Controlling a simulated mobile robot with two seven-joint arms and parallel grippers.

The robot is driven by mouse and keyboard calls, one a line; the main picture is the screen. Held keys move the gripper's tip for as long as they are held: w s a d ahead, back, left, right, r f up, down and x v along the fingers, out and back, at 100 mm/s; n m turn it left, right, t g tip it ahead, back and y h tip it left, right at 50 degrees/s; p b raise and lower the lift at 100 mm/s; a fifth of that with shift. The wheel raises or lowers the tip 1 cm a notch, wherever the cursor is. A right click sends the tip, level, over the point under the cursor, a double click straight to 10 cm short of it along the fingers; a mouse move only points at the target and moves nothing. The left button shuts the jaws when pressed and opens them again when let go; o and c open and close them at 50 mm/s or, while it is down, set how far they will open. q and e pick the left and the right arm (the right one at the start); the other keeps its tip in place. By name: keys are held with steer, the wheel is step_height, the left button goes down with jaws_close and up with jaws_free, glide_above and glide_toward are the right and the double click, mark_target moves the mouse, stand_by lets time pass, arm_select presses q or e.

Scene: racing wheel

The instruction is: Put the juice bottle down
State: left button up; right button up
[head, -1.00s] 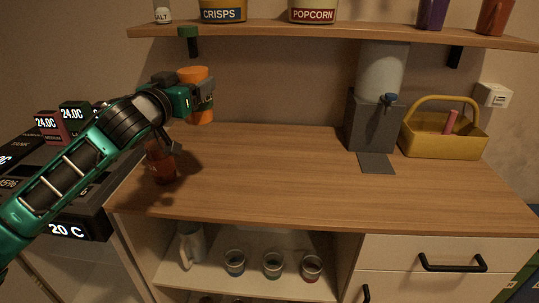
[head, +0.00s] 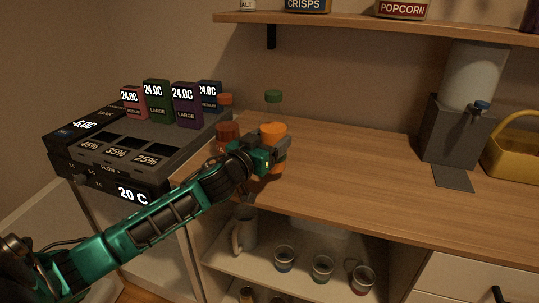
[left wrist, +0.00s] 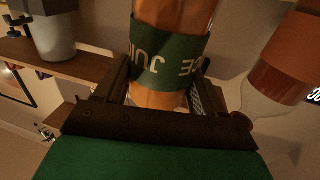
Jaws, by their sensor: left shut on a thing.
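My right gripper is not in view.
A grey machine with coloured boxes (head: 120,150) adjoins at left. The counter's middle is clear up to the grey dispenser (head: 455,135). Cups (head: 284,258) sit below.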

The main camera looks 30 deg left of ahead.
arm_select(q)
step_height(320, 180, down, 3)
steer(key=shift+r+b, duration=0.1)
steer(key=shift+b, duration=0.2)
steer(key=shift+f, duration=0.25)
steer(key=o, duration=1.5)
